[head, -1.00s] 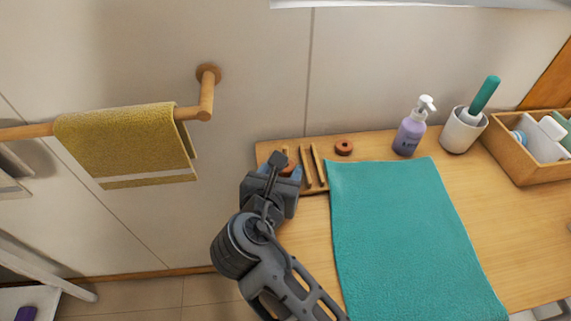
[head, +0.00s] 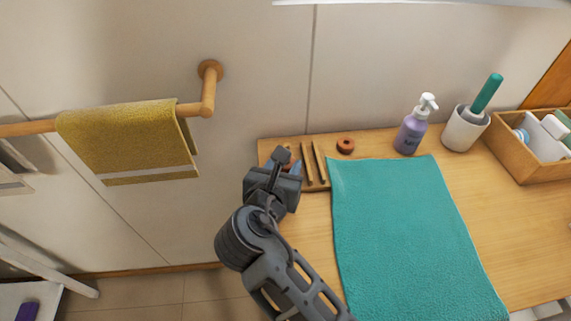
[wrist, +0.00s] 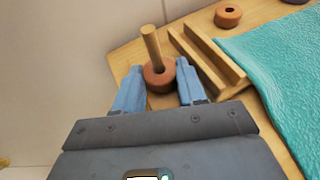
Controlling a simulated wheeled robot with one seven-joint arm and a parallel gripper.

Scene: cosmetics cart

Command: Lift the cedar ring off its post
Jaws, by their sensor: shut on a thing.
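The reddish-brown cedar ring (wrist: 159,76) is around a pale wooden post (wrist: 151,42) in the wrist view. The post's top stands out above the ring. My gripper (wrist: 161,71) has its two blue fingers on either side of the ring and is shut on it. In the head view, my gripper (head: 284,166) is at the left end of the wooden rack (head: 323,187) and hides most of the ring and post. I cannot tell whether the ring sits at the post's base or slightly raised.
Two upright wooden slats (wrist: 213,58) stand right of the ring. A second brown ring (head: 345,145) lies behind them. A teal towel (head: 405,230) covers the counter to the right. A lavender pump bottle (head: 411,135) stands behind it. The wall is close behind.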

